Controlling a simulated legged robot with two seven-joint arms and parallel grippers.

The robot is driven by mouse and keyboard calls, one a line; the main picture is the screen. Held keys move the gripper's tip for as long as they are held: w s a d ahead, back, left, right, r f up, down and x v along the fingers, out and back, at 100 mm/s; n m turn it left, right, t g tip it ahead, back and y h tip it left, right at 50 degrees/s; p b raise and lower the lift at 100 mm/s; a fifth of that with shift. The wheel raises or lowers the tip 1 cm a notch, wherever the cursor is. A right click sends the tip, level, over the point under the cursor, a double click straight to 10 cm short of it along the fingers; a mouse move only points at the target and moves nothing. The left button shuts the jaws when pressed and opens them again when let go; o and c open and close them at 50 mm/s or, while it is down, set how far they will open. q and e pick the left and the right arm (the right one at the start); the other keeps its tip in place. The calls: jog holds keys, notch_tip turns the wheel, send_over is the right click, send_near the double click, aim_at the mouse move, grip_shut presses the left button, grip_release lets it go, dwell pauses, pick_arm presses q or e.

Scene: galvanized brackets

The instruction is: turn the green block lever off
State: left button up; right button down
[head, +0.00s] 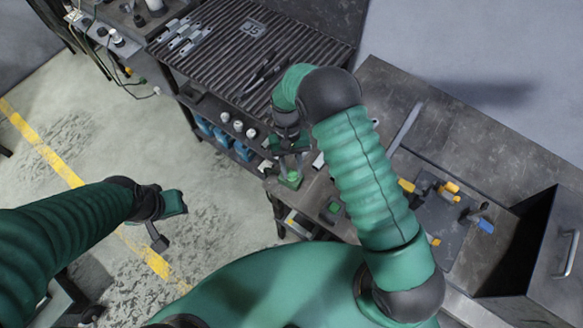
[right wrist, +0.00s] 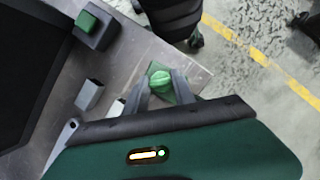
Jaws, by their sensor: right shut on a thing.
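The green block lever (head: 291,179) sits near the left corner of the grey metal workbench. In the right wrist view the green lever (right wrist: 160,79) is a rounded green knob on a green base, between my two fingers. My right gripper (head: 288,163) reaches down over it, and in the right wrist view my right gripper (right wrist: 163,88) is shut on it. The fingers hide part of its sides, and I cannot tell its on or off position. My left gripper (head: 168,222) is over the floor at the left, with its fingers apart and nothing between them.
A green button on a dark box (head: 333,208) stands close by on the bench; the same box shows in the right wrist view (right wrist: 95,30). Yellow- and blue-handled tools (head: 448,190) lie on a dark mat. A slatted rack (head: 250,50) stands behind. The floor at left is open.

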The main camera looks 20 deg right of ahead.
jog(key=c, duration=1)
grip_release()
jog(key=shift+c, duration=0.2)
jog(key=shift+w+r, duration=0.2)
jog(key=shift+r, duration=0.1)
jog(key=b+v, duration=0.3)
jog(key=v, duration=1.3)
jog(key=shift+s+r, duration=0.1)
